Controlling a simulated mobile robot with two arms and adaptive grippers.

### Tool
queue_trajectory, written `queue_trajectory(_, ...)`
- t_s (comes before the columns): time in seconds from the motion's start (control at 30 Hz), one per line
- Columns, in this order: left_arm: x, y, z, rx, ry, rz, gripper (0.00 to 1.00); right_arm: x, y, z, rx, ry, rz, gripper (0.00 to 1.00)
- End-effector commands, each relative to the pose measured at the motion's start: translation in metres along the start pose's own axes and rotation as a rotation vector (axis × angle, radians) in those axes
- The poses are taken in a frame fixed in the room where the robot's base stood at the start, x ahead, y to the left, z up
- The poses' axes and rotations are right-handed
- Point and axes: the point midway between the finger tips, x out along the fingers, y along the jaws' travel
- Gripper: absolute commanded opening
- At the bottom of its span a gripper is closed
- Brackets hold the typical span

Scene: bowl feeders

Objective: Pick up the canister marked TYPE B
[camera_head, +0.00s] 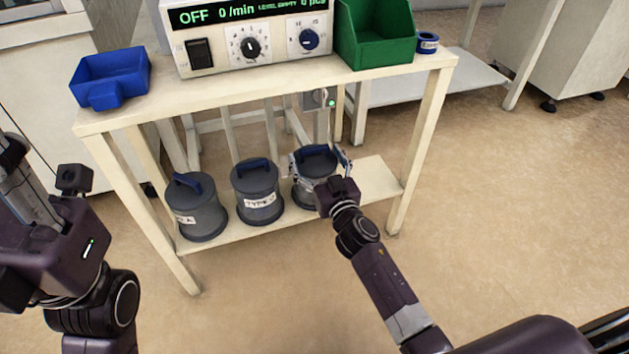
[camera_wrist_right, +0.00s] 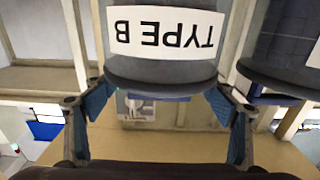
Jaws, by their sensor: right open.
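The TYPE B canister (camera_head: 307,191) is the rightmost of three grey lidded canisters on the lower shelf, with a blue handle on top. Its label reads upside down in the right wrist view (camera_wrist_right: 168,33). My right gripper (camera_head: 320,163) is open, with one finger on each side of this canister. In the right wrist view, blue pads flank the canister from both sides (camera_wrist_right: 160,95); I cannot tell whether they touch it. My left gripper (camera_head: 38,205) is at the left edge, away from the shelf; its finger opening is not clear.
A middle canister (camera_head: 258,188) and a left canister (camera_head: 195,208) stand beside it. Above is the tabletop (camera_head: 230,83) with a control box (camera_head: 245,45), blue bin (camera_head: 110,75) and green bin (camera_head: 375,38). Table legs (camera_head: 420,150) frame the shelf. Bare shelf lies at right.

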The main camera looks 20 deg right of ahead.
Motion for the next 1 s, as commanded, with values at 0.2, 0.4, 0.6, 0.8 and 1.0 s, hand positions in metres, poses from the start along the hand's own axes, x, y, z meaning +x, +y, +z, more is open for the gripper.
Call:
queue_trajectory(0.2,0.0021,0.0005,-0.0014,0.001,0.010,0.003,0.40,0.0083,-0.0001,-0.0003,0.001,-0.001,0.000,0.78)
queue_trajectory(0.4,0.0022,0.0005,-0.0014,0.001,0.009,0.003,0.40,0.0080,-0.0001,-0.0006,0.001,-0.001,0.000,0.69)
queue_trajectory(0.6,0.0022,0.0006,-0.0016,0.001,0.010,0.003,0.40,0.0079,-0.0001,-0.0007,0.001,0.000,0.000,0.47)
queue_trajectory(0.8,0.0021,0.0006,-0.0016,0.000,0.010,0.003,0.40,0.0078,-0.0002,-0.0007,0.001,0.000,0.000,0.25)
queue_trajectory(1.0,0.0020,0.0006,-0.0015,0.000,0.009,0.003,0.40,0.0078,-0.0002,-0.0007,0.001,0.000,0.000,0.03)
